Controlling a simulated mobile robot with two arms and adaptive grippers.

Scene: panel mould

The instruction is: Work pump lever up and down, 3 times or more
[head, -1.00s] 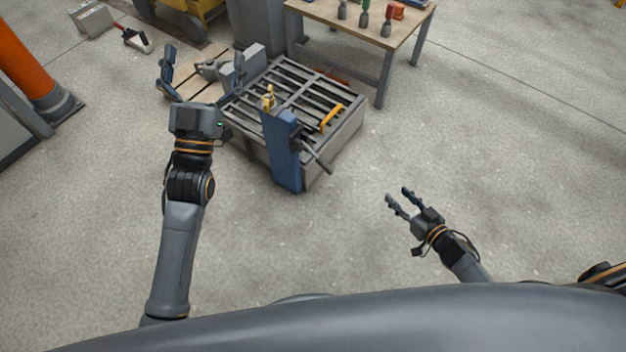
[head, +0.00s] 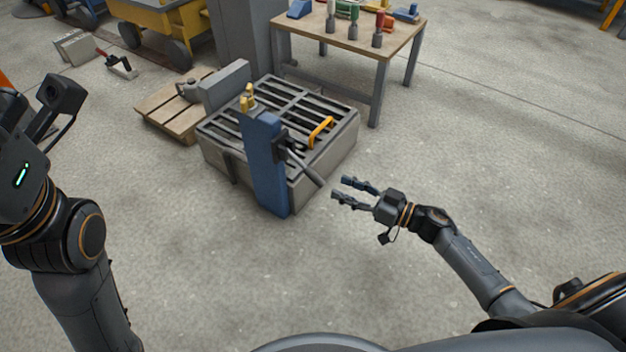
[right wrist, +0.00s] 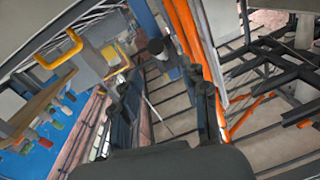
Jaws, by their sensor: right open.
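The pump lever (head: 305,168) is a grey bar that slopes down to the right from a blue upright post (head: 265,165). My right gripper (head: 338,189) is open and empty, its two fingers pointing left just right of the lever's lower end. A gap shows between them in the head view. In the right wrist view the open fingers (right wrist: 162,95) stand apart, with a dark round-ended bar (right wrist: 155,46), perhaps the lever, beyond them. My left gripper (head: 38,105) is at the left edge, partly cut off, with its fingers apart and nothing seen between them.
The post stands against a grey slatted panel mould (head: 340,145) with a yellow handle (head: 321,131). A wooden pallet (head: 170,128) lies behind left, and a workbench (head: 385,50) with tools stands behind. The floor to the right is clear.

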